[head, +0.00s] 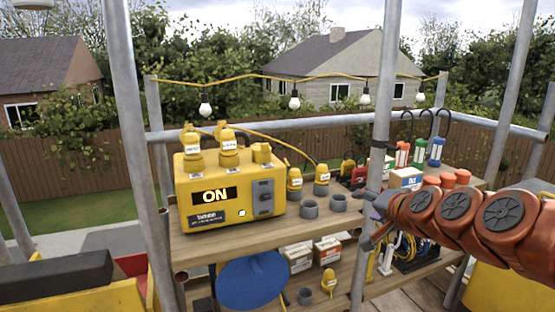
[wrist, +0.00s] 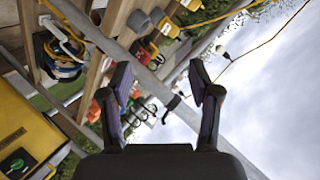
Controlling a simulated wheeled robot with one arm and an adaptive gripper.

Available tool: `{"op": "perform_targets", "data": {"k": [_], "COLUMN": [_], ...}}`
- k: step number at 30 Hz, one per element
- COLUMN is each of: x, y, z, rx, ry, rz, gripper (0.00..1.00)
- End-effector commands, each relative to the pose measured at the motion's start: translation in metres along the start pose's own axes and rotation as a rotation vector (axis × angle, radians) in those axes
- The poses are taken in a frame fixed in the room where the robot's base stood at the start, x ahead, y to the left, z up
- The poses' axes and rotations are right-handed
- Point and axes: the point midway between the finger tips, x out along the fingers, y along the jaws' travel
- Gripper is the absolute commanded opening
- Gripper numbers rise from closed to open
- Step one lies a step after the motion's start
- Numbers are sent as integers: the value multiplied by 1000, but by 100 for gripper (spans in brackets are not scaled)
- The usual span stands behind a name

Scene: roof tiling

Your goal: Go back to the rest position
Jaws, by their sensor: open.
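My gripper (head: 376,222) is at the end of my orange arm, which reaches in from the right in the head view. It is partly hard to make out there, close to a scaffold pole. In the wrist view my gripper (wrist: 159,90) shows two dark fingers spread apart with nothing between them. The wrist view is tilted, with shelves on the left and sky behind the fingers.
A yellow power box (head: 228,185) reading ON stands on the wooden shelf (head: 300,232), with several yellow connectors and grey rings. An upright pole (head: 383,110) stands near my gripper. A blue disc (head: 252,280) is below. Bulbs hang from a yellow cable (head: 330,76).

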Motion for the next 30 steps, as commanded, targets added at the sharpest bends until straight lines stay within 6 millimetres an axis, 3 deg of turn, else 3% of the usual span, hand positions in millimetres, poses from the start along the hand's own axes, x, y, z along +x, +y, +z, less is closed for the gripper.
{"op": "perform_targets", "data": {"k": [1,4,8,12,16,22,27,30], "x": [-17,-42,-86,-145,-208,-301,-344,-351], "y": [-20,-28,-28,-15,2,27,37,40], "z": [14,59,106,144,166,180,183,184], "rx": [-58,-167,-296,-416,-501,-569,-580,-582], "ry": [-73,-229,-419,-619,-795,-1015,-1112,-1129], "rz": [20,77,165,283,407,585,670,685], "gripper": [62,62,62,62,62,62,62,62]}}
